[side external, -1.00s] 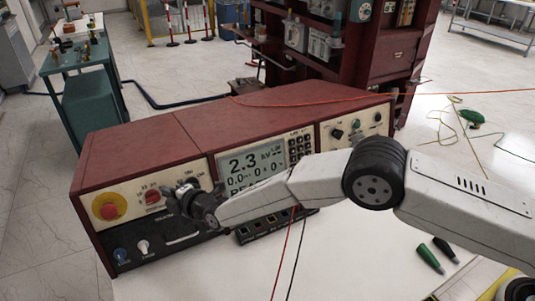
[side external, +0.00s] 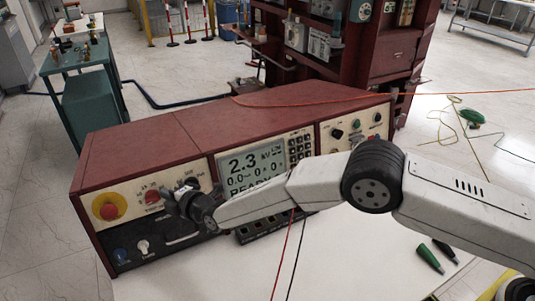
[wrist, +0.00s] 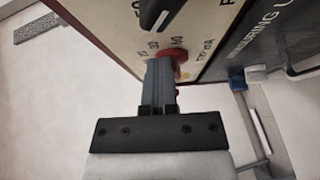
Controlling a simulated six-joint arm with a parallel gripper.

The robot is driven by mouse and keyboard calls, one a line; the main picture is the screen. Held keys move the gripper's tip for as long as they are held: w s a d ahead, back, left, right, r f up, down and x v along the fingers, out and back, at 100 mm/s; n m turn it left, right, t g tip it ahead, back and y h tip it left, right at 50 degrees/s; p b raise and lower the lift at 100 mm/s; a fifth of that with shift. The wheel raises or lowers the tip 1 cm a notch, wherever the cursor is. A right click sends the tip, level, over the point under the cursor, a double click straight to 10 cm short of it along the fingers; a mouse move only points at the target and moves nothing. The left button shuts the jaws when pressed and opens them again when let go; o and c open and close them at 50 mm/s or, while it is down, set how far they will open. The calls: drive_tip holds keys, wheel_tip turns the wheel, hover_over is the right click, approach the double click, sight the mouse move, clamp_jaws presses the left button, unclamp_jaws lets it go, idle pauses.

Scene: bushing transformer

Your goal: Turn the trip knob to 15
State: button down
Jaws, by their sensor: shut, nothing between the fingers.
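The trip knob (side external: 151,197) is a red knob on the cream front panel of the test set, just right of the emergency stop. In the wrist view the red trip knob (wrist: 181,62) sits by the "TRIP mA" label, partly hidden behind my fingers. Printed scale numbers surround it, but I cannot read which one it points to. My gripper (side external: 171,204) is shut and empty, just right of the knob in the side view. In the wrist view my gripper's fingertips (wrist: 160,62) overlap the knob; I cannot tell whether they touch it.
A black knob (wrist: 154,14) is close to the fingertips in the wrist view. The red emergency stop (side external: 109,207) on its yellow surround is left of the trip knob. The display (side external: 250,168) reads 2.3 kV. Red and black leads hang in front of the set.

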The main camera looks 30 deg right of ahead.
drive_tip(key=shift+s+f, duration=0.25)
drive_tip(key=shift+f, duration=0.5)
drive_tip(key=shift+s+a+f, duration=0.1)
drive_tip(key=shift+f, duration=0.25)
idle(0.6)
drive_tip(key=shift+d+f, duration=0.15)
drive_tip(key=shift+d, duration=0.25)
idle(0.3)
drive_tip(key=shift+s+r, duration=0.25)
drive_tip(key=shift+s, duration=0.7)
drive_tip(key=shift+s+r, duration=0.2)
drive_tip(key=shift+s, duration=0.8)
drive_tip(key=shift+s+r, duration=0.25)
drive_tip(key=shift+s, duration=0.7)
drive_tip(key=shift+r, duration=0.15)
